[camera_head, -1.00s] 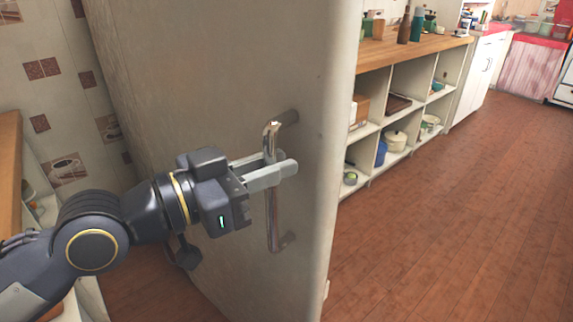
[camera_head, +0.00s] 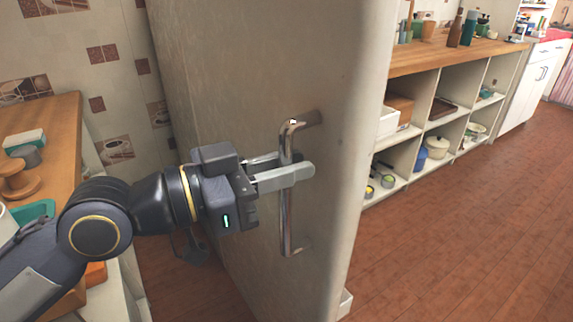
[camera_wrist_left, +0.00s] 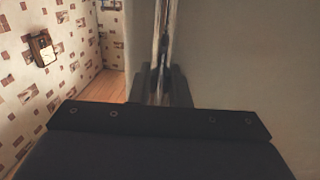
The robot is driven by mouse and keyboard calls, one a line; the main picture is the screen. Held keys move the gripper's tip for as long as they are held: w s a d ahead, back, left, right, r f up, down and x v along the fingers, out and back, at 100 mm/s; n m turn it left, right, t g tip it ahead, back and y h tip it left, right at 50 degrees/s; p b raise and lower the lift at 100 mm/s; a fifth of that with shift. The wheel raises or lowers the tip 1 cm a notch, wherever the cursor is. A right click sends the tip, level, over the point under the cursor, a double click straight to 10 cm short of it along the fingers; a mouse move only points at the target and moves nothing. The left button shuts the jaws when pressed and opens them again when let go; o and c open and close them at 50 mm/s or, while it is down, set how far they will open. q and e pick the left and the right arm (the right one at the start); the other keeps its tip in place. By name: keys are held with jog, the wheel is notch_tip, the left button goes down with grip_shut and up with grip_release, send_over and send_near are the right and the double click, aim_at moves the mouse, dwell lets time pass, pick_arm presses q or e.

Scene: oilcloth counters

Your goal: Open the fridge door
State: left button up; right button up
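The fridge door (camera_head: 240,70) is a large pale, slightly rough panel in the middle of the head view. Its rounded right edge faces the room. A shiny upright bar handle (camera_head: 287,220) is fixed to it near that edge. My left gripper (camera_head: 292,172) is at the upper part of the handle, one finger on each side, shut on the bar. In the left wrist view the handle (camera_wrist_left: 163,35) runs up between the two fingers, beside the pale door face (camera_wrist_left: 250,60). No open gap or fridge interior shows. My right gripper is not in view.
A wooden counter (camera_head: 60,120) with small items stands at the left, close to my left arm. A shelf unit (camera_head: 440,125) with pots and boxes under a wooden top stands beyond the door. The brown floor (camera_head: 460,230) at the right is clear.

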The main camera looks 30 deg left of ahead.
pick_arm(q)
jog(key=o, duration=0.4)
jog(key=v, duration=0.8)
jog(key=shift+w, duration=0.1)
dwell(0.4)
